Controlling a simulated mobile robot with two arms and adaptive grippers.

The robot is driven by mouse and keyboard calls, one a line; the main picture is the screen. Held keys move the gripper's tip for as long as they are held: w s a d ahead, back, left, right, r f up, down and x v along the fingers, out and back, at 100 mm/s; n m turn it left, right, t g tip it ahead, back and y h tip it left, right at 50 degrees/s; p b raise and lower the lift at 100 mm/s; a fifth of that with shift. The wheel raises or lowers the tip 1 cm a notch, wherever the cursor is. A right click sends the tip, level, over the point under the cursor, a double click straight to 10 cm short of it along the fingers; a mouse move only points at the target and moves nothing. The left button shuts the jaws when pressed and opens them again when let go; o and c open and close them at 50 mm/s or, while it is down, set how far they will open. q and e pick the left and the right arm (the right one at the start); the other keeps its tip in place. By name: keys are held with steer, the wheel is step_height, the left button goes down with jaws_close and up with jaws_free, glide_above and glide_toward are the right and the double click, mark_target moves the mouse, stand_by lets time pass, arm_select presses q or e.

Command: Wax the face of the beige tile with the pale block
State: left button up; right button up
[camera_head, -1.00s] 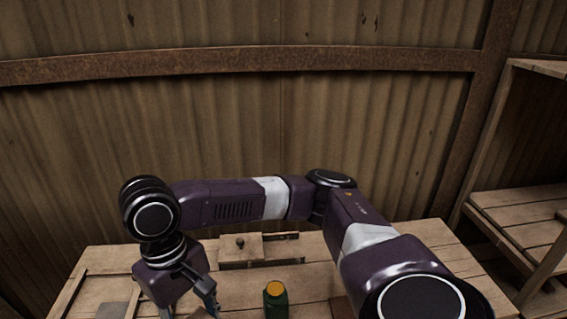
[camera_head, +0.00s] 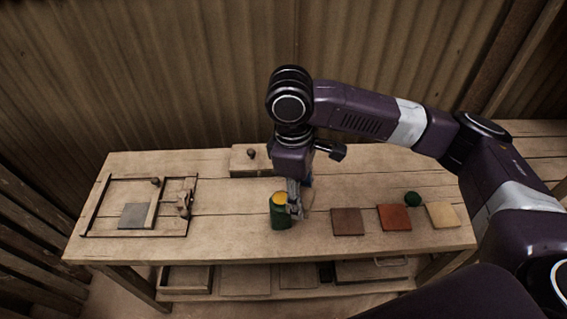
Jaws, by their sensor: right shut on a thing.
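The beige tile (camera_head: 443,215) lies flat at the right end of the bench, the last in a row of tiles. My right gripper (camera_head: 296,208) points down over the middle of the bench, close beside the right side of a green jar with a yellow top (camera_head: 278,214). It is shut on a small pale thing (camera_head: 308,200), which looks like the pale block; the fingers hide part of it. The held thing is well to the left of the beige tile. My left gripper is not in view.
A red-orange tile (camera_head: 394,219), a brown tile (camera_head: 348,222) and a green ball (camera_head: 412,198) are near the beige tile. A wooden frame (camera_head: 88,217) with a grey tile (camera_head: 134,216) is at left. A knobbed wooden block (camera_head: 243,163) stands at the back.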

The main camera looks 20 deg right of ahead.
mark_target(281, 197)
steer(key=w+n, duration=0.1)
steer(key=n, duration=0.1)
steer(key=n+p, duration=0.1)
steer(key=n, duration=0.1)
steer(key=w+a+n+p, duration=0.1)
steer(key=shift+w+r+n+t, duration=0.1)
steer(key=shift+w+n+t, duration=0.2)
steer(key=shift+w+n, duration=0.1)
steer(key=w+n+p, duration=0.1)
steer(key=w+n, duration=0.1)
steer(key=n, duration=0.3)
steer(key=w+f+n+t+p, duration=0.1)
steer(key=w+n+p, duration=0.1)
steer(key=n, duration=0.4)
steer(key=w+a+f+n+p, duration=0.1)
steer(key=w+n+p, duration=0.1)
steer(key=n, duration=0.3)
steer(key=shift+t+y, duration=0.3)
steer(key=shift+y, duration=0.1)
step_height(281, 197, down, 6)
steer(key=b, duration=0.6)
steer(key=shift+r, duration=0.2)
steer(key=shift+f+b, duration=0.3)
steer(key=shift+f, duration=0.1)
steer(key=shift+s+f+p, duration=0.15)
steer(key=shift+p, duration=0.3)
stand_by(1.1)
